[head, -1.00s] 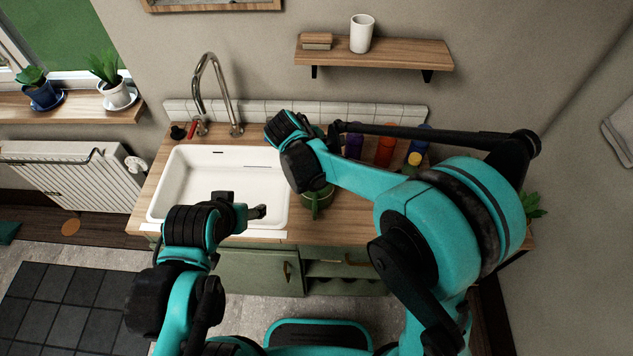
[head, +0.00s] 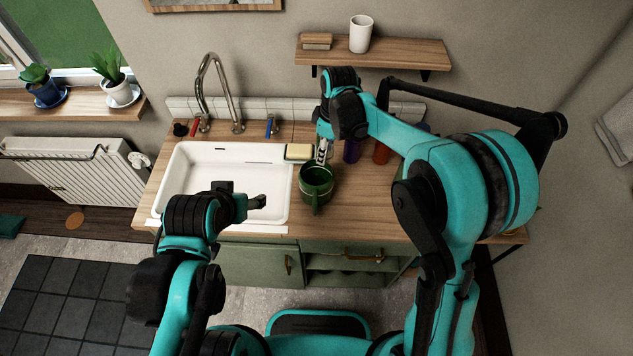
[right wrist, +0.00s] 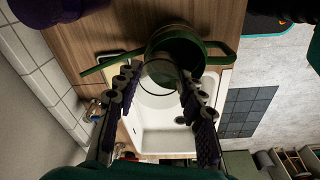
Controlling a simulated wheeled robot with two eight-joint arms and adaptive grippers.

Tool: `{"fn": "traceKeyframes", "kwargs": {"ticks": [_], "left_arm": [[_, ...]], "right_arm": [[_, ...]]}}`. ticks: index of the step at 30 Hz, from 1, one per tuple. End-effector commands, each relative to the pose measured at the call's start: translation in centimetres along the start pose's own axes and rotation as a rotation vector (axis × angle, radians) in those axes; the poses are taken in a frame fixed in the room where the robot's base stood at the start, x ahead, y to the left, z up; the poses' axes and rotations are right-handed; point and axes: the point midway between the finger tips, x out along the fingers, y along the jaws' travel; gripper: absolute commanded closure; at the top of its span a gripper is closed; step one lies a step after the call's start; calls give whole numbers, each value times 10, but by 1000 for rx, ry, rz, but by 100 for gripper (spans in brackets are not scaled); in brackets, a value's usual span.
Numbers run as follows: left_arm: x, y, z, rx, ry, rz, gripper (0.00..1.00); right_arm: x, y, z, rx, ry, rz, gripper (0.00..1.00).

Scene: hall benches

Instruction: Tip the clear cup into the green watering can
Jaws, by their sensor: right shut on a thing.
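The green watering can (head: 316,180) stands on the wooden counter just right of the sink. It also shows in the right wrist view (right wrist: 178,42), just beyond the fingertips. My right gripper (head: 323,152) is above the counter, just behind and above the can. In the right wrist view, its fingers (right wrist: 160,96) are shut on the clear cup (right wrist: 160,90), whose round rim overlaps the can in the picture. The cup's tilt and contents are hard to tell. My left gripper (head: 243,197) is open and empty over the sink's front part.
The white sink (head: 215,175) lies left of the can, with a tap (head: 212,85) behind it. A yellow sponge (head: 299,152) is at the sink's back right. A purple bottle (head: 352,151) and a red bottle (head: 381,153) stand right of my right gripper. A shelf (head: 400,57) hangs above.

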Motion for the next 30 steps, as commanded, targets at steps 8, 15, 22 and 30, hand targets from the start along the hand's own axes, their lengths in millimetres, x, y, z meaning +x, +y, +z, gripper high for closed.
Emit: {"fn": "traceKeyframes", "kwargs": {"ticks": [8, 15, 22, 30], "left_arm": [[-3, 0, -2, 0, 0, 0, 38], [-18, 0, -13, 0, 0, 0, 38], [-28, 0, -20, 0, 0, 0, 38], [-27, 0, -19, 0, 0, 0, 38]], "right_arm": [[-6, 0, -1, 0, -1, 2, 87], [-31, 1, -4, 0, -2, 3, 87], [-50, 1, -6, 0, -2, 3, 87], [-49, 1, -6, 0, -2, 3, 87]]}}
